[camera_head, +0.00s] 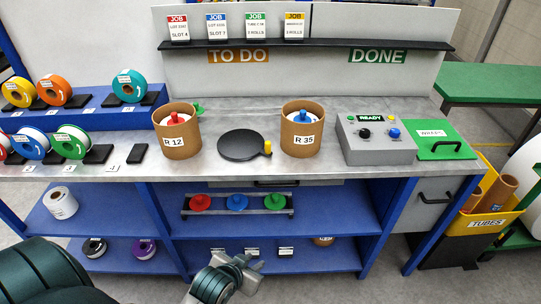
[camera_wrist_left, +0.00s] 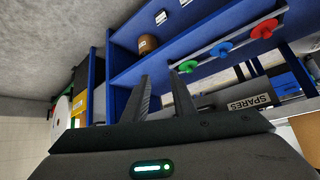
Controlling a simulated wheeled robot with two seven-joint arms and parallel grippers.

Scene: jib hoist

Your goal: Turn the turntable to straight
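The turntable (camera_head: 244,146) is a dark round disc on the grey bench top, between two brown cardboard tubs. Its yellow peg (camera_head: 267,147) stands at the disc's right edge. My left gripper (camera_head: 250,264) is low in front of the bench, below the bench top and well away from the turntable. In the left wrist view its two fingers (camera_wrist_left: 164,92) are apart with nothing between them. The turntable does not show in that view. My right gripper is in neither view.
Tub R 12 (camera_head: 177,133) stands left of the turntable and tub R 35 (camera_head: 302,131) right of it. A grey control box (camera_head: 375,145) with a READY display is farther right. The bench front edge and blue lower shelves (camera_head: 330,212) lie near my left gripper.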

